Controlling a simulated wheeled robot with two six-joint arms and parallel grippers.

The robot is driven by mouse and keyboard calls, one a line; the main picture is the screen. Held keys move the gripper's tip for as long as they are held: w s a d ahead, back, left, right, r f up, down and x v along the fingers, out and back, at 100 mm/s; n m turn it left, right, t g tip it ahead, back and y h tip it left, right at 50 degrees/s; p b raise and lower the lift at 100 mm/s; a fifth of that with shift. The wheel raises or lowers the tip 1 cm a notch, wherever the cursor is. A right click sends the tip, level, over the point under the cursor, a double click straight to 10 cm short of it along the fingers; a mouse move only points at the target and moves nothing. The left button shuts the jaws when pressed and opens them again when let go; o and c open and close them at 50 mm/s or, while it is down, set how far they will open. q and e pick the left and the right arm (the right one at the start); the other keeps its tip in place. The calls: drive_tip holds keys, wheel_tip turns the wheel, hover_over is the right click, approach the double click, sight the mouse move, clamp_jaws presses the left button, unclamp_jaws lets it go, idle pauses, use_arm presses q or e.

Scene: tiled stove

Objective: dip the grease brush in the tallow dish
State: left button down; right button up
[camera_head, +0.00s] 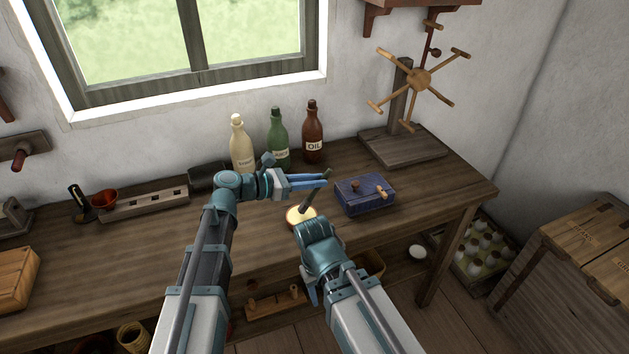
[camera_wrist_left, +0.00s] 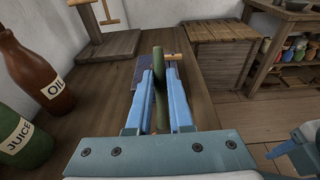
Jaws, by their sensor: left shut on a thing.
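My left gripper (camera_head: 322,178) is shut on the grease brush (camera_head: 318,190), gripping near its upper end. The brush has a dark green handle and slants down to the left toward the tallow dish. In the left wrist view the brush handle (camera_wrist_left: 160,85) stands between the blue fingers. The tallow dish (camera_head: 298,218) is small and round, with pale yellow contents, on the bench. The brush's lower end overlaps the dish; I cannot tell whether it touches the tallow. My right arm is in front of the dish; part of it shows in the left wrist view, its jaw state unclear.
A blue box (camera_head: 364,195) stands just right of the dish. A cream bottle (camera_head: 242,146), a green bottle (camera_head: 278,140) and a brown oil bottle (camera_head: 312,133) stand behind. A wooden spoked stand (camera_head: 405,147) is at the back right.

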use_arm(q)
drive_tip(key=shift+f+b, duration=0.55)
idle(1.4)
drive_tip(key=shift+r, duration=0.15)
wheel_tip(320, 180, up, 7)
drive_tip(key=p, duration=0.7)
idle(0.5)
wheel_tip(320, 180, up, 5)
drive_tip(key=p, duration=0.5)
drive_tip(key=shift+r+p, duration=0.2)
drive_tip(key=shift+p, duration=0.15)
